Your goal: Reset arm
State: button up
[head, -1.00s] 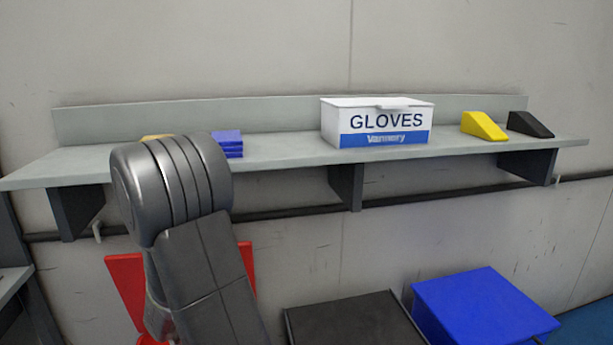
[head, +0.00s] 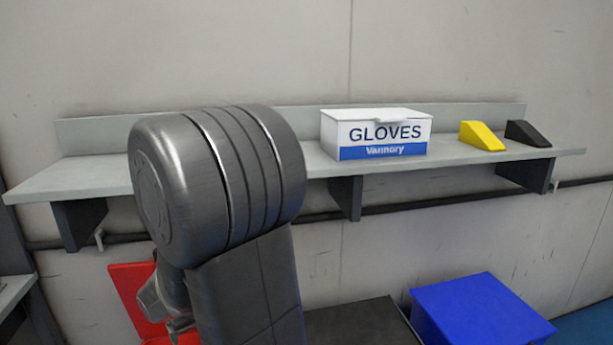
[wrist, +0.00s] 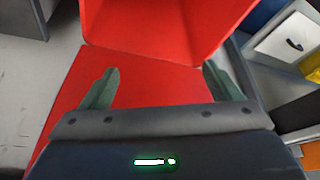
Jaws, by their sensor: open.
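My gripper (wrist: 160,88) shows in the wrist view with its two fingers wide apart and nothing between them. Beyond the fingers is a red open container or bin (wrist: 165,60), and I cannot tell the distance to it. In the head view my arm rises in front of the shelf at left of centre, and part of my wrist shows low beside it. The fingertips cannot be made out in the head view. Red surfaces (head: 133,290) show behind my arm there.
A grey wall shelf (head: 250,320) is hidden in part by my arm; its bare top (head: 80,180) is clear at left. It holds a white and blue gloves box (head: 375,135), a yellow wedge (head: 481,136) and a black wedge (head: 527,134). A blue box (head: 480,310) and dark box (head: 362,322) stand below.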

jog(key=shift+v, duration=1)
jog(key=shift+f, duration=0.1)
jog(key=x, duration=1.1)
jog(key=shift+w+a+b, duration=0.35)
jog(key=shift+w+b, duration=0.05)
